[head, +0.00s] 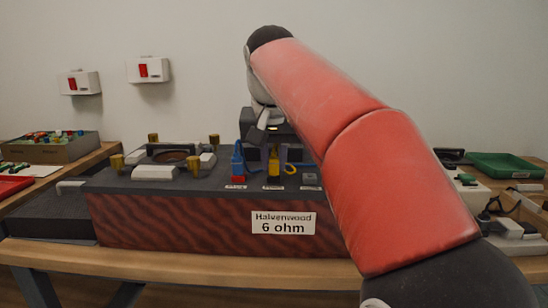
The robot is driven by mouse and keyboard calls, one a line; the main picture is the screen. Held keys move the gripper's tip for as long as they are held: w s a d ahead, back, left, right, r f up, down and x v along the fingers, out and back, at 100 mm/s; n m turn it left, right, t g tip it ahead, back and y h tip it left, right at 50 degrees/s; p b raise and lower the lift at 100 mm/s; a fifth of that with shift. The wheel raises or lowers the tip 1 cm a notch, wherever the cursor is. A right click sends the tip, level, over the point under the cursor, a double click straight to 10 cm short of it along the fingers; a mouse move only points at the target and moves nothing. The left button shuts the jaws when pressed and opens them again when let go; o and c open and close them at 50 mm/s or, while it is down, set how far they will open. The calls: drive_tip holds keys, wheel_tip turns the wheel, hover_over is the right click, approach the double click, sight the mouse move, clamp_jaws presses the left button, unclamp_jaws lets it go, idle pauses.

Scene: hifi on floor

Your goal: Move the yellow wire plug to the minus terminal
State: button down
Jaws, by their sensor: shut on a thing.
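The yellow wire plug (274,168) is upright at the middle terminal on top of the dark box labelled "Halvenwood 6 ohm" (190,222). A short piece of yellow wire (291,169) curves beside it. My gripper (273,154) points down from above and is shut on the yellow plug. I cannot tell whether the plug is seated or just above its terminal. A blue plug (238,160) stands at the left terminal, which has a red base (238,180). A grey terminal (310,178) is at the right. Small labels lie before the terminals, too small to read.
Brass posts (117,163) and white blocks (154,173) stand on the box's left half. A parts box (50,148) and red tray (12,186) are at left.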

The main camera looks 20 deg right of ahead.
idle(0.3)
drive_tip(key=c, duration=1.2)
unclamp_jaws()
drive_tip(key=shift+c, duration=0.2)
drive_tip(key=shift+r, duration=0.1)
drive_tip(key=d+p+v, duration=0.1)
drive_tip(key=v, duration=0.6)
drive_tip(key=shift+a+r, duration=0.25)
drive_tip(key=shift+a, duration=0.3)
drive_tip(key=shift+s, duration=0.15)
